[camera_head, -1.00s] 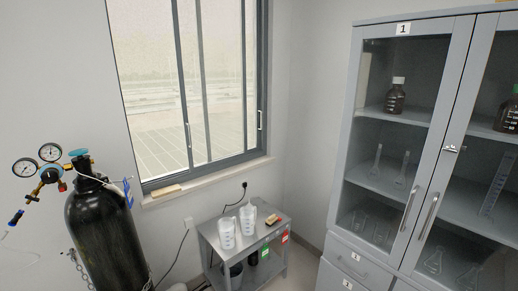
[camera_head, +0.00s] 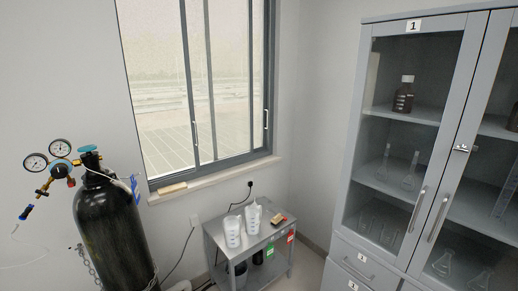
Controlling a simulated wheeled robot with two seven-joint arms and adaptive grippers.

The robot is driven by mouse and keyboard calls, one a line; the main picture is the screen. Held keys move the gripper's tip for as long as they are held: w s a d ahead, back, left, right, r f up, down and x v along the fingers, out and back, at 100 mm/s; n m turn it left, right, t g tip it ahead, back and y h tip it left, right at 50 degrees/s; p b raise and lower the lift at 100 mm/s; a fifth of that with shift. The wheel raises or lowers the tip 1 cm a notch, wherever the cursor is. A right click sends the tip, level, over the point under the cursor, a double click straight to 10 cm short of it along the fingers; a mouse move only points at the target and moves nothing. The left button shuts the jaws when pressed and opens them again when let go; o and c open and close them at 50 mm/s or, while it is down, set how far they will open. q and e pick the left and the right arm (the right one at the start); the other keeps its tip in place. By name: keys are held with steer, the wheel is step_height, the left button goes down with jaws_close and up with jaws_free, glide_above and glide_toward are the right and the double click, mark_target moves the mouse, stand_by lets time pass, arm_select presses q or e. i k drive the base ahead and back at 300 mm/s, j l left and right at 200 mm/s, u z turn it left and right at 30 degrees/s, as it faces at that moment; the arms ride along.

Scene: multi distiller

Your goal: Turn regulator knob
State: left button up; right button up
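A black gas cylinder (camera_head: 110,225) stands upright at the left, with a teal valve handwheel (camera_head: 87,149) on top. A regulator with two round white gauges (camera_head: 35,162) is fixed to the left of the valve. The blue regulator knob (camera_head: 60,165) sits at the regulator body below and between the gauges. A brass outlet fitting with a dark hose end (camera_head: 26,212) hangs lower left. Neither of my grippers shows in the head view.
A grey glass-door cabinet (camera_head: 357,150) fills the right side. A chain (camera_head: 84,262) hangs along the cylinder.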

mark_target(57, 173)
steer(key=u, duration=1.55)
